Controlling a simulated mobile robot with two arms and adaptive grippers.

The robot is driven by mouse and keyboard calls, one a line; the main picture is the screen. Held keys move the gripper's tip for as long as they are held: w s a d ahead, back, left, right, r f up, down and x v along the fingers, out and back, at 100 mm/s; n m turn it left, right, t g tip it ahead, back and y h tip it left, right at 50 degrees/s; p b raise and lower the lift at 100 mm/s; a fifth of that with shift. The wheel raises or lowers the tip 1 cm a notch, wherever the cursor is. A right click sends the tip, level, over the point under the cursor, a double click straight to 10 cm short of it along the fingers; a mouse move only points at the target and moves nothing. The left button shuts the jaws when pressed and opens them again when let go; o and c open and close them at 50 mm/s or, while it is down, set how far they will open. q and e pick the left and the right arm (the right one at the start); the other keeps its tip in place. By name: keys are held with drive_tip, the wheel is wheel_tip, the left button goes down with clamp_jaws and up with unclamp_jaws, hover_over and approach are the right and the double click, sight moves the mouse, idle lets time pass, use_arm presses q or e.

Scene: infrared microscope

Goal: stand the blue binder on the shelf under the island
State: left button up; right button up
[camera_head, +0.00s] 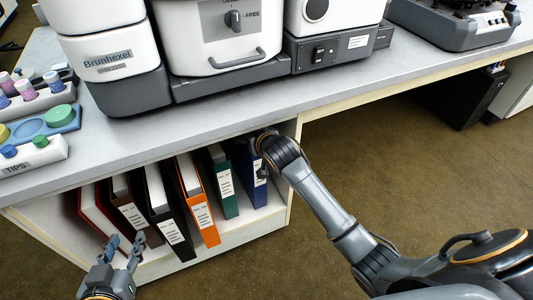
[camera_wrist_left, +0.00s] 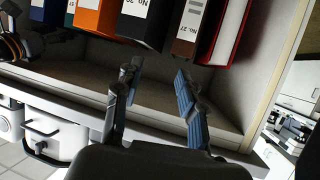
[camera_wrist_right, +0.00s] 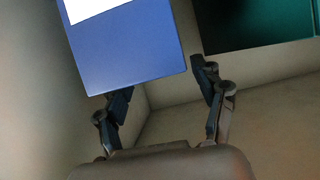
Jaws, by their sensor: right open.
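The blue binder (camera_head: 257,189) stands upright at the right end of the shelf (camera_head: 250,225) under the island, beside a green binder (camera_head: 224,180). In the right wrist view the blue binder (camera_wrist_right: 125,48) shows large, with a white label and one edge near my fingertips. My right gripper (camera_wrist_right: 160,85) is open around that edge; I cannot tell whether a finger touches it.
Red (camera_head: 98,212), brown (camera_head: 130,208), black (camera_head: 165,210) and orange (camera_head: 198,200) binders lean on the shelf left of the green one. The island top (camera_head: 215,100) carries instruments and a tips rack (camera_head: 32,152).

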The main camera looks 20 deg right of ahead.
drive_tip(key=s, duration=0.1)
drive_tip(key=s+p, duration=0.1)
drive_tip(key=s, duration=0.2)
drive_tip(key=shift+s+d+r, duration=0.1)
drive_tip(key=shift+s+r, duration=0.3)
use_arm(q)
drive_tip(key=s+a+f+g+y+p, duration=0.1)
drive_tip(key=s+a+f+g, duration=0.1)
drive_tip(key=s+f+g, duration=0.2)
drive_tip(key=s+a+f+g+y+p, duration=0.1)
drive_tip(key=s+f+g, duration=0.3)
drive_tip(key=s, duration=0.5)
drive_tip(key=shift+a+f+n+g, duration=0.3)
drive_tip(key=shift+a+g, duration=0.1)
drive_tip(key=shift+a, duration=0.45)
use_arm(e)
drive_tip(key=s+f+g, duration=0.3)
drive_tip(key=s+g, duration=0.1)
drive_tip(key=s, duration=1.2)
drive_tip(key=s+f+n+g, duration=0.1)
drive_tip(key=s+f+g, duration=0.2)
drive_tip(key=s, duration=1.4)
drive_tip(key=shift+g, duration=0.7)
use_arm(q)
drive_tip(key=shift+w, duration=0.1)
use_arm(e)
drive_tip(key=shift+w+f, duration=0.1)
drive_tip(key=shift+w, duration=0.05)
